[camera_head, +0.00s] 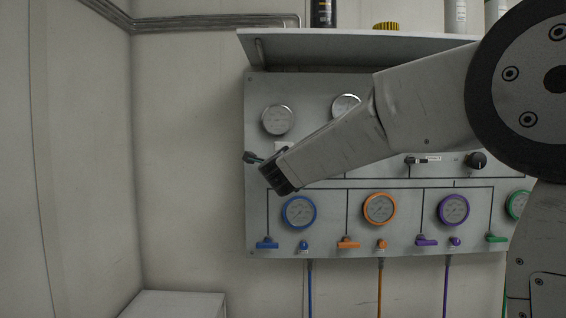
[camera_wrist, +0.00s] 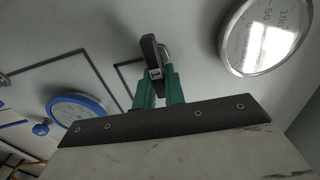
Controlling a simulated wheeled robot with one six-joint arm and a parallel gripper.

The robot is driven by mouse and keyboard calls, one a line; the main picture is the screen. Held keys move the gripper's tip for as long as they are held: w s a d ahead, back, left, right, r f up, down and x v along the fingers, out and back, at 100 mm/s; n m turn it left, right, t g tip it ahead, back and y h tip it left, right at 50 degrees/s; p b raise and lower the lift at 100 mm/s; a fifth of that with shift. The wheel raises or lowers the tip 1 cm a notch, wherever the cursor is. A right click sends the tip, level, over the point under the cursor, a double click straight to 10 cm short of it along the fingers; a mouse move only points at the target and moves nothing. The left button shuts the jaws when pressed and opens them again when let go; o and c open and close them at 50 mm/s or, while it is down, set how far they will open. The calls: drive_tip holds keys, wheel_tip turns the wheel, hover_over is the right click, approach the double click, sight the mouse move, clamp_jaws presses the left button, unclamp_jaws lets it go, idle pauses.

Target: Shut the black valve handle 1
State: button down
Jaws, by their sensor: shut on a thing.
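A black valve handle (camera_head: 249,157) shows at the left edge of the grey panel, just past my gripper (camera_head: 261,162). Most of the valve is hidden behind my gripper in the head view. In the wrist view, the black handle (camera_wrist: 151,54) with a metal fitting stands between the green fingers of my gripper (camera_wrist: 158,86). The fingers are shut on it.
Round gauges with grey, blue (camera_head: 299,212), orange (camera_head: 380,209) and purple (camera_head: 453,210) rims are on the panel. Coloured small handles sit below them. A shelf (camera_head: 350,45) juts out above the panel. A large gauge (camera_wrist: 265,35) is close to my gripper. The wall at left is clear.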

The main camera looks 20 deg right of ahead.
drive_tip(key=shift+f, duration=0.1)
drive_tip(key=c, duration=1.5)
unclamp_jaws()
drive_tip(key=shift+v, duration=3.95)
